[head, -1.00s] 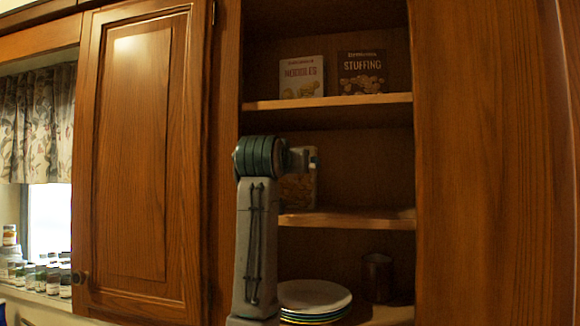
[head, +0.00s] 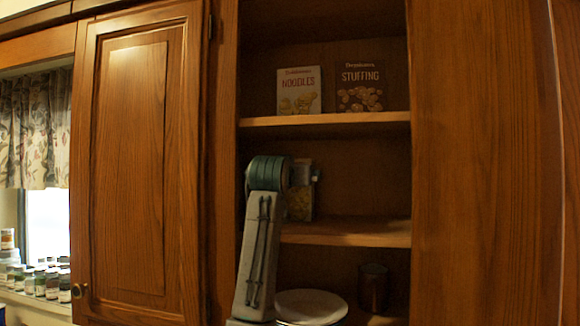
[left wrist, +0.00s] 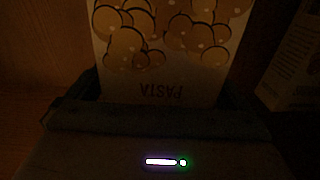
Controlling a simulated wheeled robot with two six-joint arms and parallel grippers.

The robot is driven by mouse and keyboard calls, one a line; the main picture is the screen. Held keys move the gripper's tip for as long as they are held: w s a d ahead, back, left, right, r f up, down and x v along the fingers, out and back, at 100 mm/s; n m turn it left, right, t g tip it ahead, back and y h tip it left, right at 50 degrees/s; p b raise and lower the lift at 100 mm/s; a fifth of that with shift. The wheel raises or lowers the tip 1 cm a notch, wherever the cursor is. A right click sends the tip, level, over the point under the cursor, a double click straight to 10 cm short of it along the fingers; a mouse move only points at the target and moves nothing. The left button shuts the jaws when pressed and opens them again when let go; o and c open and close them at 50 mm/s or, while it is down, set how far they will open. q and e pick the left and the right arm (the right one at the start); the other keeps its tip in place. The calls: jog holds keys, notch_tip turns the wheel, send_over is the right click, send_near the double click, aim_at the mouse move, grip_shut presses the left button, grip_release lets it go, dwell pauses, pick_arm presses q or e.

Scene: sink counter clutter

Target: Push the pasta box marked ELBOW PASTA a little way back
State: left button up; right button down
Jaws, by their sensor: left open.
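The pasta box (head: 301,204) stands on the middle shelf of the open cabinet, partly hidden behind my left arm in the head view. In the left wrist view the box (left wrist: 172,45) fills the upper middle, with yellow pasta shapes and the word PASTA upside down; the ELBOW part of the name does not show. My left gripper (left wrist: 165,98) is open, its dark fingers on either side of the box's near part. I cannot tell whether it touches the box. My right gripper is not in view.
A second box (left wrist: 298,60) stands at the right in the left wrist view. A noodles box (head: 299,90) and a stuffing box (head: 360,85) stand on the upper shelf (head: 330,122). The middle shelf's right part (head: 370,232) is clear.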

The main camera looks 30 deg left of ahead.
pick_arm(q)
jog(key=shift+w+a, duration=0.15)
jog(key=shift+w, duration=0.2)
jog(key=shift+f, duration=0.1)
jog(key=c, duration=1.1)
jog(key=shift+o, duration=0.2)
